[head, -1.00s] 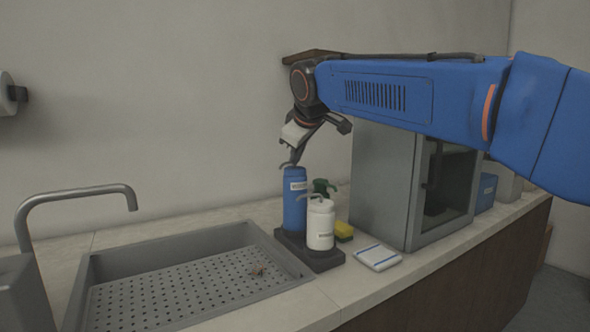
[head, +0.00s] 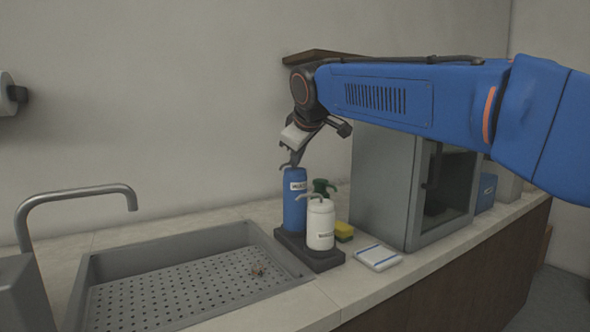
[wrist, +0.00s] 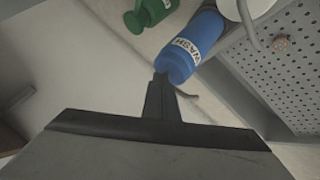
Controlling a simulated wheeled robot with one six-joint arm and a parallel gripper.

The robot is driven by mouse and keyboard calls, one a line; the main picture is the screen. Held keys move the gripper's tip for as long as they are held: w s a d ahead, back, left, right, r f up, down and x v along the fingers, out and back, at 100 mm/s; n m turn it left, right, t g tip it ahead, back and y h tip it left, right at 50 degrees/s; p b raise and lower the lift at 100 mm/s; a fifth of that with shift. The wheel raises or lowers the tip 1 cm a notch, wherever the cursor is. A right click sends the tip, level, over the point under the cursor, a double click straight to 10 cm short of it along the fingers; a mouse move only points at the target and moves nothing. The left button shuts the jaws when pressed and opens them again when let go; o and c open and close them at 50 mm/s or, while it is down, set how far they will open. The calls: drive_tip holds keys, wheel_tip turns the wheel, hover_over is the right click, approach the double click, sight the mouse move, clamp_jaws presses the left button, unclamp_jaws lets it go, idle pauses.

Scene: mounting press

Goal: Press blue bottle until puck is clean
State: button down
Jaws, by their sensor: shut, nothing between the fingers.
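The blue bottle (head: 295,200) stands upright at the back of a dark stand, with a pump spout on top. In the wrist view the blue bottle (wrist: 192,48) shows a label reading "WASH". My gripper (head: 293,164) is shut and empty, its tips at the bottle's pump top; it also shows in the wrist view (wrist: 160,82). I cannot tell whether the tips touch the pump.
A white pump bottle (head: 320,225) stands in front on the same stand (head: 322,262). The grey press cabinet (head: 385,185) stands right; the sink (head: 110,262) and tap (head: 80,194) lie left.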

sight(296, 170)
drive_tip(key=shift+f, duration=0.15)
idle(0.5)
drive_tip(key=shift+r, duration=0.9)
drive_tip(key=shift+r, duration=2.5)
